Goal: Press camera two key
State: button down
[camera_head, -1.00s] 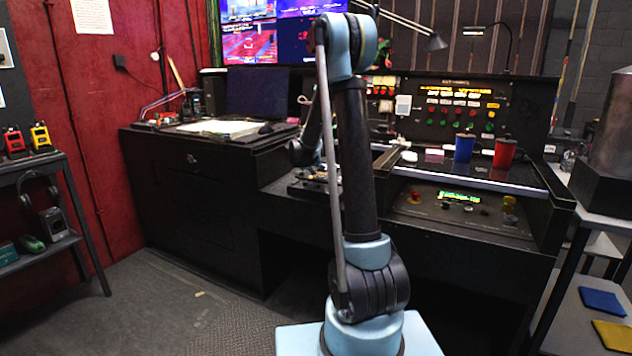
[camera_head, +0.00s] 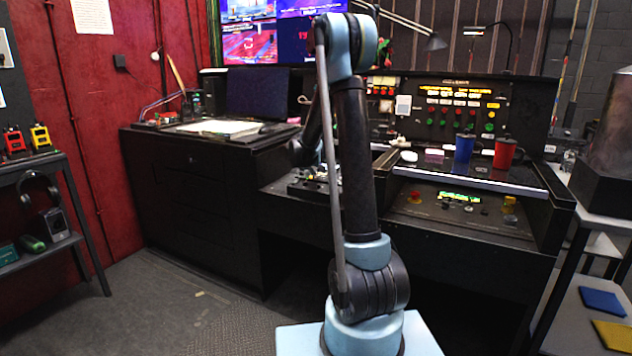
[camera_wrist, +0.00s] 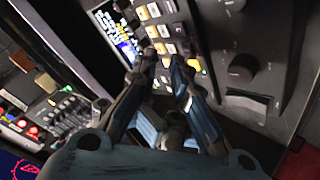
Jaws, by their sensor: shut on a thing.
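My gripper (camera_wrist: 164,64) shows in the wrist view, with two blue-padded fingers reaching to a dark panel. The fingertips are at a block of small keys (camera_wrist: 158,30), with a little space visible between them. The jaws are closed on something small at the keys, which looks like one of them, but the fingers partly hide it. The keys are pale and amber, and some near the right fingertip glow yellow-green. I cannot read any label, so I cannot tell which is the camera two key. In the head view my gripper is hidden behind my arm.
A small lit display (camera_wrist: 118,36) sits left of the keys, and a dark knob (camera_wrist: 242,68) sits to the right. Coloured lit buttons (camera_wrist: 30,128) are at lower left.

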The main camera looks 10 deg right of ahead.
jog(key=shift+w+f, duration=0.1)
jog(key=shift+f, duration=0.6)
dwell(0.8)
jog(key=shift+r, duration=0.75)
jog(key=shift+r, duration=0.15)
jog(key=shift+s+a+r, duration=0.1)
jog(key=shift+s+r, duration=0.1)
jog(key=shift+r, duration=1)
jog(key=shift+s+a+r, duration=0.1)
jog(key=shift+s+r, duration=0.05)
jog(key=shift+r, duration=1)
jog(key=shift+s, duration=0.1)
